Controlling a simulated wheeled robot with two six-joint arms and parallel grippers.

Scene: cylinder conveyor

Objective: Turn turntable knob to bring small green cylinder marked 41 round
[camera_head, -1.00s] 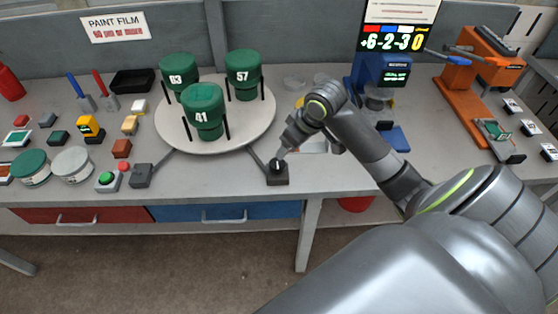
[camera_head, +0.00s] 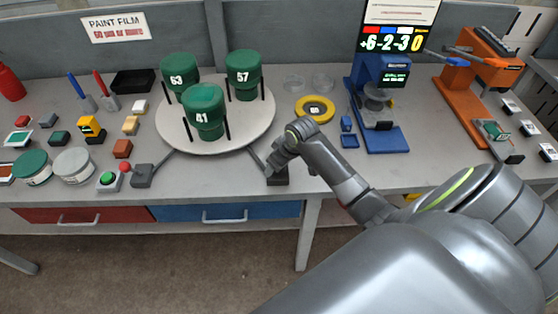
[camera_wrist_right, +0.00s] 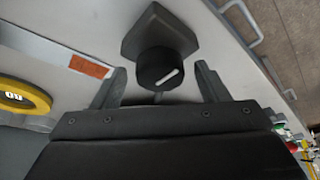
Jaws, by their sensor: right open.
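The green cylinder marked 41 (camera_head: 205,105) stands upright at the front of the round white turntable (camera_head: 160,138). Green cylinders marked 63 (camera_head: 180,72) and 57 (camera_head: 243,72) stand behind it. The knob's dark base (camera_head: 279,180) is at the turntable's front right, and my right gripper (camera_head: 272,165) covers the knob in the head view. In the right wrist view the black knob (camera_wrist_right: 158,72) with its white line shows between the open fingers of my right gripper (camera_wrist_right: 161,78), with gaps on both sides. My left gripper is not in view.
A yellow ring (camera_head: 315,108) lies right of the turntable, near a blue stand (camera_head: 380,135). A grey box (camera_head: 143,175) and a green button (camera_head: 107,180) sit at the front left. An orange press (camera_head: 470,95) stands at the right.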

